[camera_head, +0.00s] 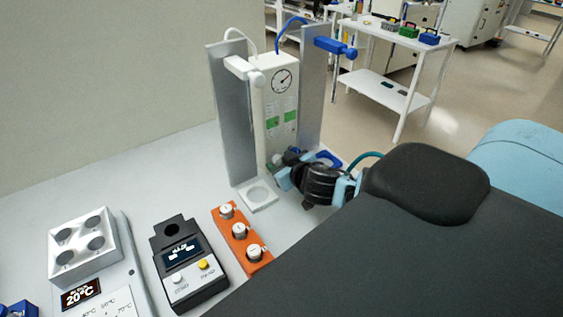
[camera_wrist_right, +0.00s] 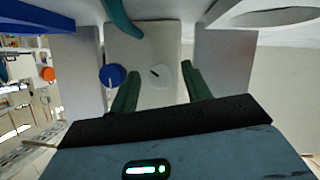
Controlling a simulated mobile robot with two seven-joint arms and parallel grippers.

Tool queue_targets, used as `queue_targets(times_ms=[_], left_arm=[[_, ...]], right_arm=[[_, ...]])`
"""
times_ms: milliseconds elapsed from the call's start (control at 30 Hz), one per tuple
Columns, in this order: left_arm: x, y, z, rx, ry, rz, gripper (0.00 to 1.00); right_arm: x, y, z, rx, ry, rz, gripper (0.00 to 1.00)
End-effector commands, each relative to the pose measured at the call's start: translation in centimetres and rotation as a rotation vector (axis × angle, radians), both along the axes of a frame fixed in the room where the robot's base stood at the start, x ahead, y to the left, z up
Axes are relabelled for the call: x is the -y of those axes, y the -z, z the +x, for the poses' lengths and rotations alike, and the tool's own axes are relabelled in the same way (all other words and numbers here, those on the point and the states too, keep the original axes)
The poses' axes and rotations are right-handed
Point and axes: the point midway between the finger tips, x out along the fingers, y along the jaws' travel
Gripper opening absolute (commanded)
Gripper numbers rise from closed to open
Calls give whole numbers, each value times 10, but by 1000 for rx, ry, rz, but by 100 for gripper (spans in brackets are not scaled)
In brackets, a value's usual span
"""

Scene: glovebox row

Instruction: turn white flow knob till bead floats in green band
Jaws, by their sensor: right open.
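The white flow unit (camera_head: 280,105) stands upright between two grey metal posts, with a round dial and two green bands (camera_head: 273,124) on its front. The floating bead is too small to make out. My right gripper (camera_head: 283,163) is at the lower front of the unit and hides most of the knobs in the head view. In the right wrist view the white flow knob (camera_wrist_right: 161,74), with a dark pointer mark, lies between the two open green fingers (camera_wrist_right: 160,88). A blue knob (camera_wrist_right: 113,75) is just outside the left finger. My left gripper is not in view.
White (camera_head: 240,68) and blue (camera_head: 335,46) holders top the two posts; their ring bases (camera_head: 270,206) stand on the bench. An orange rack (camera_head: 226,235), a black device (camera_head: 190,285) and a white heating block (camera_head: 70,238) sit at the front left. Bench left of the unit is clear.

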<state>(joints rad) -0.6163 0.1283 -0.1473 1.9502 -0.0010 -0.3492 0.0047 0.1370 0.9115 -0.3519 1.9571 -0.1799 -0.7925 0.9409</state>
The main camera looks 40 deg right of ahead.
Motion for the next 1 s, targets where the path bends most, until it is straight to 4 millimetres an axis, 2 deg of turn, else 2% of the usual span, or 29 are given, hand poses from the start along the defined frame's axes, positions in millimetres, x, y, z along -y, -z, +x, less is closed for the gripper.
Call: queue_targets(times_ms=[233,700,1000], left_arm=[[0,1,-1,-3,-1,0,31],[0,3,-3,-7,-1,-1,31],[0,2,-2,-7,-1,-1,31]], right_arm=[[-2,-1,-7,-1,-2,1,48],[-12,-23,-60,-2,0,1,48],[-14,-29,-71,0,0,0,48]])
